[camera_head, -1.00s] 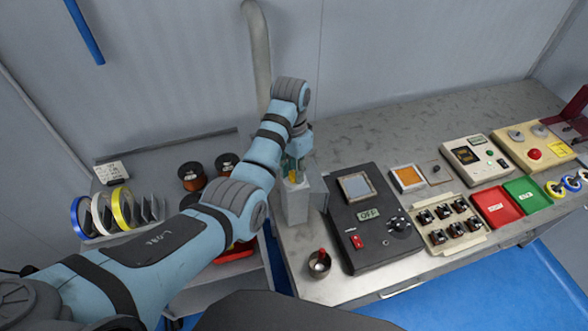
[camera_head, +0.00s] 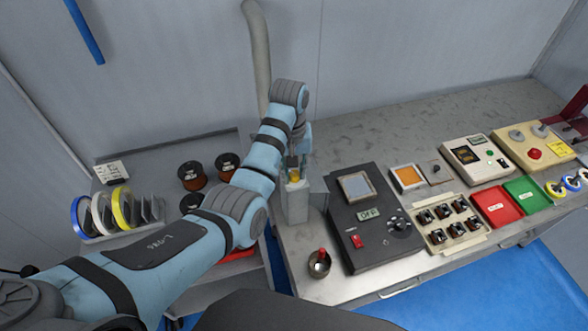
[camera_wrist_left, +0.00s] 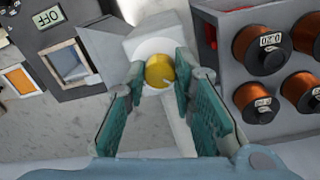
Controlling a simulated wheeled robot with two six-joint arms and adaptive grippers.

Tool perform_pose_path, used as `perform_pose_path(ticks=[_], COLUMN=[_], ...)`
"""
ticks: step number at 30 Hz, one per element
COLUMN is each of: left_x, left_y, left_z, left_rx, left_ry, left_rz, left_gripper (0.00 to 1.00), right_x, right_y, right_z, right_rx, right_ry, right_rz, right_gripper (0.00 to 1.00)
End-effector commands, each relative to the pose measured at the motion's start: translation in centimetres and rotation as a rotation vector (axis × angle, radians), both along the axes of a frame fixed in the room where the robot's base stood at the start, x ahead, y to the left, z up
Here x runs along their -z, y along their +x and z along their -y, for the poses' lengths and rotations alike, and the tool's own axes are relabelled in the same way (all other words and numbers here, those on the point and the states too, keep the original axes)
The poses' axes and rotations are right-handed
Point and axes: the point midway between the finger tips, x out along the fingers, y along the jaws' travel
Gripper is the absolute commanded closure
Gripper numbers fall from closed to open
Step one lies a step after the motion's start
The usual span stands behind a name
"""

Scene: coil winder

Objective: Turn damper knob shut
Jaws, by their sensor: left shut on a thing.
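The damper knob is a round yellow knob (camera_wrist_left: 159,70) with a pale pointer line, set on a white disc on a grey box. In the head view the yellow knob (camera_head: 294,175) shows on top of the grey box (camera_head: 296,203) at the bench's left end. My left gripper (camera_wrist_left: 160,78) has its teal fingers on both sides of the knob and is shut on it. In the head view the left gripper (camera_head: 293,163) reaches down onto the knob from above. My right gripper is not in view.
A small cup with a red item (camera_head: 319,263) sits in front. Copper wire spools (camera_head: 192,176) stand on the lower shelf at left. A grey pipe (camera_head: 257,60) rises behind.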

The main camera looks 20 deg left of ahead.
Motion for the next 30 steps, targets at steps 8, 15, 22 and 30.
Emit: perform_pose_path(ticks=[8, 15, 22, 30], left_x=[0.05, 0.05, 0.06, 0.03], left_y=[-0.04, -0.05, -0.06, -0.03], left_z=[0.01, 0.01, 0.0, 0.0], left_rx=[-0.08, -0.094, -0.093, -0.092], left_ry=[0.0, 0.001, 0.0, 0.001], left_rz=[0.0, -0.001, -0.002, -0.001], left_gripper=[1.0, 1.0, 1.0, 0.56], right_x=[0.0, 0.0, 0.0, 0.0], right_y=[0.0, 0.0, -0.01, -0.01], right_z=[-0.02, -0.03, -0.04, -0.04], right_rx=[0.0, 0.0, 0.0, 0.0], right_ry=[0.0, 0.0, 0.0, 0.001], right_rz=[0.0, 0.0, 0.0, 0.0], right_gripper=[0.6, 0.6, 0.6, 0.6])
